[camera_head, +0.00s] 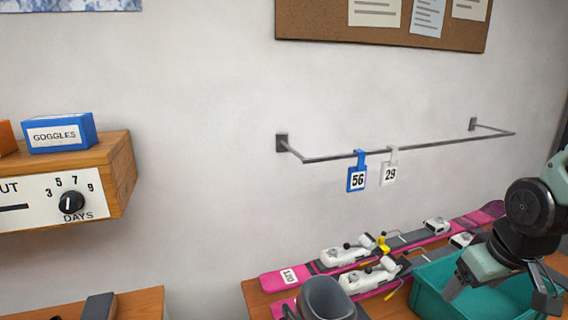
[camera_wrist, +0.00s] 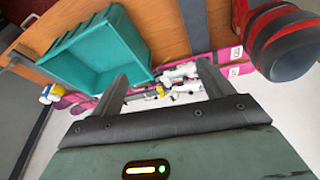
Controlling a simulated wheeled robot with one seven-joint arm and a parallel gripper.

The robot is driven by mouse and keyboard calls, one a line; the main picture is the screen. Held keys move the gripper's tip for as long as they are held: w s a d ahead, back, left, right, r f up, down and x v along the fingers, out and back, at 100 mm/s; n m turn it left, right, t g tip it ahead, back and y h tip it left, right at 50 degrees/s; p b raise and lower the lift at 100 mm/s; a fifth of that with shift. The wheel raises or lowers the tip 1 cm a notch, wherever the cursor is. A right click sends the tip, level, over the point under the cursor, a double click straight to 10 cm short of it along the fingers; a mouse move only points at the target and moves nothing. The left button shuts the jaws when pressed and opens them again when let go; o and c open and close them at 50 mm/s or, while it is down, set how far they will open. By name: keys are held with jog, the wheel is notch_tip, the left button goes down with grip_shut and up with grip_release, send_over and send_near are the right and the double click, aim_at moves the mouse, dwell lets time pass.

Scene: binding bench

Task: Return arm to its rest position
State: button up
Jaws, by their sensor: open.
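My gripper (camera_head: 505,285) hangs at the right of the head view, in front of the teal bin, with its jaws apart. In the wrist view my gripper (camera_wrist: 165,92) shows two spread fingers with nothing held between them. The lower part of my arm shows at the right edge of the head view; the rest of the arm is out of frame.
A teal bin (camera_head: 430,290) stands on the bench beside pink skis (camera_head: 325,262) with bindings. A grey boot (camera_head: 325,300) is at the front. A wall rail (camera_head: 440,143) carries tags 56 (camera_head: 357,178) and 29 (camera_head: 389,174). A wooden box (camera_head: 118,175) with a dial is left.

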jog(key=s+a+n+g+b, duration=0.2)
jog(key=s+a+n, duration=0.3)
jog(key=s+a, duration=1.1)
jog(key=a+g, duration=0.1)
jog(key=a, duration=0.2)
jog(key=shift+s+a+n+g+y, duration=0.2)
jog(key=shift+a+n+g+y, duration=0.05)
jog(key=shift+n+g+y, duration=0.15)
dwell(1.7)
